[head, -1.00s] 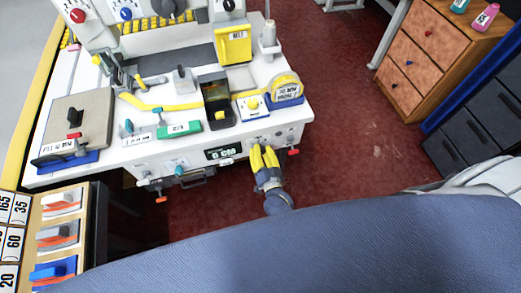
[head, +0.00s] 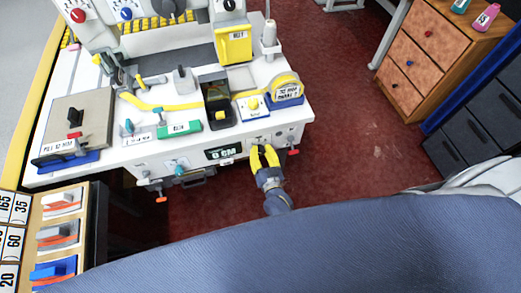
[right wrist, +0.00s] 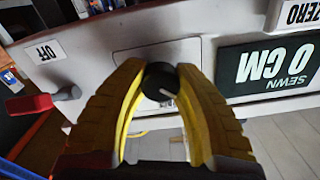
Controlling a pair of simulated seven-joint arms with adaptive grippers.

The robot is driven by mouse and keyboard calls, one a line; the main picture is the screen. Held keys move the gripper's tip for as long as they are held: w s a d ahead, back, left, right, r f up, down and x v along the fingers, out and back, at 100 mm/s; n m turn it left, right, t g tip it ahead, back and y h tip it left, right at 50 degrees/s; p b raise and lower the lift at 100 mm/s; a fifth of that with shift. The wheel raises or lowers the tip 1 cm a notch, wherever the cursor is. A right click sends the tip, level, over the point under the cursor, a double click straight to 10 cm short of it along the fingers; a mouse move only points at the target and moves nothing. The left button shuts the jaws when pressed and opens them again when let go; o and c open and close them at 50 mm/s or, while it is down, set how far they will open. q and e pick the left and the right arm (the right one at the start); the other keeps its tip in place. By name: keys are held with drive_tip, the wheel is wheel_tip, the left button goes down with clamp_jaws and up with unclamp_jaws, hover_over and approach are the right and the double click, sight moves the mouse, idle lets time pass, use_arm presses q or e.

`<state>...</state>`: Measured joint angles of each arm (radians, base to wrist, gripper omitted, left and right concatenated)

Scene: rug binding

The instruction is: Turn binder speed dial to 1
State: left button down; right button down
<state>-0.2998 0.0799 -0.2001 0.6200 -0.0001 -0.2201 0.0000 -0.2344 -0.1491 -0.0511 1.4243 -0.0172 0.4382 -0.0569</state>
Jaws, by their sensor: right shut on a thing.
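The binder's dial (right wrist: 158,80) is a small dark round knob with a short white mark, seen in the right wrist view. The mark points toward the lower right of that picture. My right gripper (head: 264,150) is at the front panel of the white binder machine (head: 150,165), right of the sewn-length display (head: 224,152). In the right wrist view its yellow fingers (right wrist: 158,74) lie on both sides of the dial, shut on it. The dial's numbers cannot be read, and the fingers mostly hide it in the head view. My left gripper is not in view.
A red lever (right wrist: 32,104) with an OFF label (right wrist: 45,52) sits beside the dial; it also shows in the head view (head: 293,152). A teal knob (head: 180,171) is further left on the panel. Red floor lies open right of the machine, before the wooden drawers (head: 425,60).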

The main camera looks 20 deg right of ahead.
drive_tip(key=shift+w+d+r, duration=0.15)
drive_tip(key=shift+d+r, duration=0.1)
drive_tip(key=shift+r, duration=0.05)
drive_tip(key=c, duration=1.3)
unclamp_jaws()
drive_tip(key=o, duration=0.4)
drive_tip(key=shift+a+f, duration=0.15)
drive_tip(key=s, duration=1.2)
drive_tip(key=shift+s+a, duration=0.1)
drive_tip(key=shift+s, duration=0.05)
